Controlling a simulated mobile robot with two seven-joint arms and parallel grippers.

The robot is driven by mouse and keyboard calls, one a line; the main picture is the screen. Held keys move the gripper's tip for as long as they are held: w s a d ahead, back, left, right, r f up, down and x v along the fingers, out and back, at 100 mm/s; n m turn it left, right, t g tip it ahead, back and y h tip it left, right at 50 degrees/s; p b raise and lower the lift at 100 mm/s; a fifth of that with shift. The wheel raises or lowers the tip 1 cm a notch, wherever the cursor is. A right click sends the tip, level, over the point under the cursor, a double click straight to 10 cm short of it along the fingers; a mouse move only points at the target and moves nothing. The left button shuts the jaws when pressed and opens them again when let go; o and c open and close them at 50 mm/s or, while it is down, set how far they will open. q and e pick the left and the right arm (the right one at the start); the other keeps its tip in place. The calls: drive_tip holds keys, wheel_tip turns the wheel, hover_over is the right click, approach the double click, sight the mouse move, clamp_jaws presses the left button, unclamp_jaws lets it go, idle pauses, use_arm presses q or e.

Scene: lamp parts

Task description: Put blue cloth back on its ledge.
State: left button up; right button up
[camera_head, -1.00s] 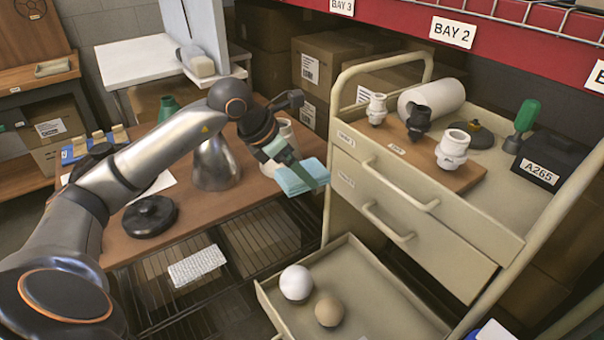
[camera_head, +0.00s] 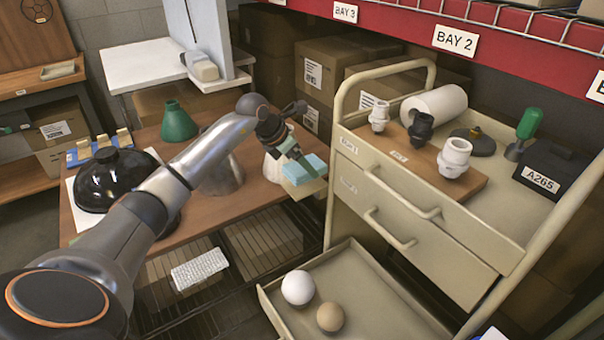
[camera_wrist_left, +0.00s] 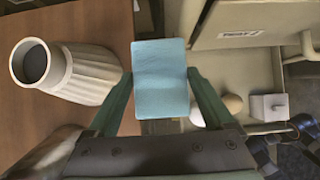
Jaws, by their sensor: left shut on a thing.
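The blue cloth (camera_head: 312,166) is a folded, light blue pad at the right edge of the wooden table. My left gripper (camera_head: 293,160) is shut on it. In the left wrist view the cloth (camera_wrist_left: 160,75) sits flat between the two green fingers of my left gripper (camera_wrist_left: 160,88). A small tan ledge (camera_head: 305,189) sticks out from the table's edge directly below the cloth. I cannot tell whether the cloth touches it or hangs just above. In the left wrist view the cloth hides whatever lies under it. My right gripper is not in view.
A pale fluted vase (camera_wrist_left: 70,75) stands left of the cloth. The cream cart (camera_head: 430,215) is close on the right, with its lower drawer (camera_head: 365,300) open, holding two balls. A black dome (camera_head: 112,180) and green funnel (camera_head: 178,122) stand on the table (camera_head: 235,205).

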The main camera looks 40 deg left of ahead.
sight(302, 173)
use_arm(q)
drive_tip(key=shift+w+a+f, duration=0.25)
drive_tip(key=shift+w+f, duration=0.2)
drive_tip(key=shift+f, duration=0.15)
drive_tip(key=shift+w+a+f, duration=0.1)
drive_tip(key=shift+f, duration=1.5)
drive_tip(key=shift+f, duration=0.15)
drive_tip(key=o, duration=0.9)
